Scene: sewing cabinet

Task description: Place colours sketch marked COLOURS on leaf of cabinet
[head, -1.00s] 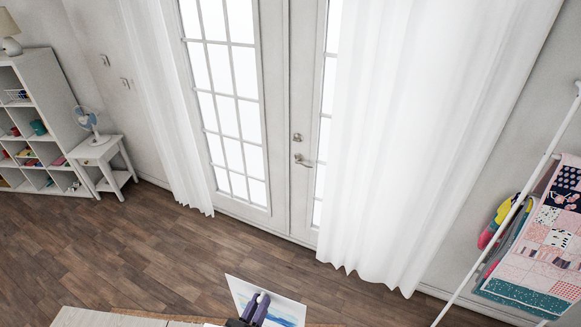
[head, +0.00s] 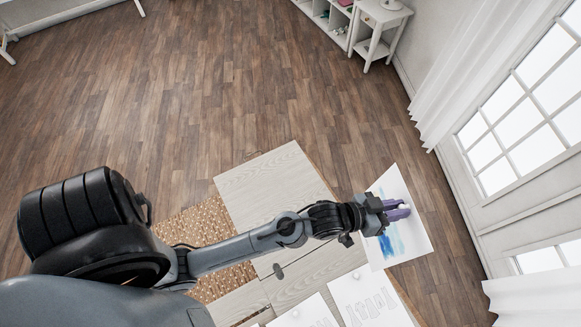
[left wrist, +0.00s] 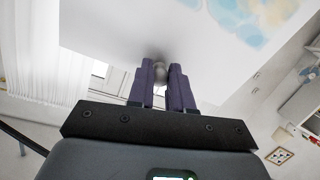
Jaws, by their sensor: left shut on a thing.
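A white sheet with blue watercolour washes (head: 388,247), which I take to be the colours sketch, is in my left gripper (head: 399,210). The purple fingers are shut on it, and it is held near the cabinet's right edge. I cannot read a COLOURS mark. In the left wrist view the sheet (left wrist: 205,45) spans the top, with pale blue and yellow patches. A small grey round thing shows between the fingers (left wrist: 161,78). The pale wood cabinet top (head: 318,268) lies below my arm. A pale wood panel, perhaps the leaf (head: 270,178), extends beyond my forearm. My right gripper is out of view.
Two white sheets with grey sketches (head: 372,303) lie at the cabinet's near part. A patterned brown surface (head: 195,225) is left of the panel. Bare wood floor (head: 240,85) is open beyond. A white side table (head: 380,22) and curtain (head: 465,75) stand at right.

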